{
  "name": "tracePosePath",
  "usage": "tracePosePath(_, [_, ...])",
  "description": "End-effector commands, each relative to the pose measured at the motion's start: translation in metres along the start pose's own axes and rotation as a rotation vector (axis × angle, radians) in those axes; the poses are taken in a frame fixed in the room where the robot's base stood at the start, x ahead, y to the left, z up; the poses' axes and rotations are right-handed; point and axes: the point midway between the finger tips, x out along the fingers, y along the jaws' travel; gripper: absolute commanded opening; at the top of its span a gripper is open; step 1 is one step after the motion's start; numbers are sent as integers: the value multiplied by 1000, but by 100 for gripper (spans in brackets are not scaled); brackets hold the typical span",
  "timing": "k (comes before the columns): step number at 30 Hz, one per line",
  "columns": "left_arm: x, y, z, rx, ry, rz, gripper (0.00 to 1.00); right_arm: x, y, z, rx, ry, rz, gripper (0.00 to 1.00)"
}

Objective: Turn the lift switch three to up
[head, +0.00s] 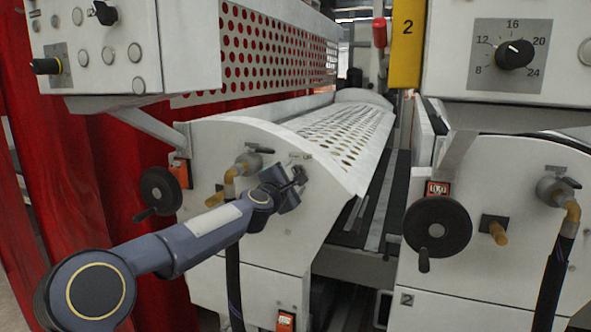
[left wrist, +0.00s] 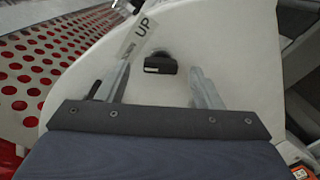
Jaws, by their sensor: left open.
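The lift switch is a small black knob (left wrist: 160,65) on the white end panel, close to an "UP" label (left wrist: 142,36) in the left wrist view. My left gripper (left wrist: 160,85) is open, with one finger on each side of the knob and a gap to both. In the head view my left gripper (head: 297,180) is at the upper part of the white roller housing (head: 280,235) and hides most of the switch. I cannot tell from these views whether the fingers touch the panel. My right gripper does not show.
A black handwheel (head: 160,190) and a brass valve (head: 240,170) are left of my left gripper. A perforated white guard (head: 345,130) runs back behind it. On the right stand another handwheel (head: 437,232), a dial (head: 514,54) and a yellow post (head: 407,45).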

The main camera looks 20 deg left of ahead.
Motion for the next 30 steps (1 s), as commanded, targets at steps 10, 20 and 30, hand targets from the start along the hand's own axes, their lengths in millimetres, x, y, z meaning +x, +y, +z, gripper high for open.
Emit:
tracePosePath(10, [24, 0, 0, 4, -1, -1, 60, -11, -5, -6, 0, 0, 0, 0])
tracePosePath(20, [24, -1, 0, 4, -1, -1, 39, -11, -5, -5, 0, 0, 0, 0])
tracePosePath(30, [24, -1, 0, 10, -1, -2, 15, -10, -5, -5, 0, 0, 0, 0])
